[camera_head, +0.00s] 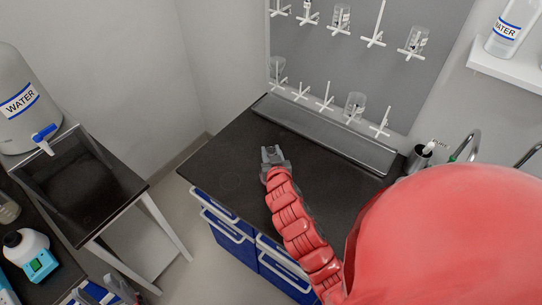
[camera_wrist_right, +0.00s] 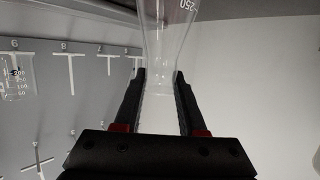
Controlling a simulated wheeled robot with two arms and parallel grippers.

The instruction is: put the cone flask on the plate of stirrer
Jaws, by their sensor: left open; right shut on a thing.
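A clear cone flask (camera_wrist_right: 170,35) with a white volume mark shows in the right wrist view. Its narrow part is between the fingers of my right gripper (camera_wrist_right: 160,85), which is shut on it.
The black bench (camera_head: 225,165) is largely clear. A grey pegboard (camera_head: 330,70) with white pegs and several glass vessels stands behind it. A water tank (camera_head: 15,90) stands at the left. A sink tap (camera_head: 465,147) and a white shelf (camera_head: 515,72) are at the right.

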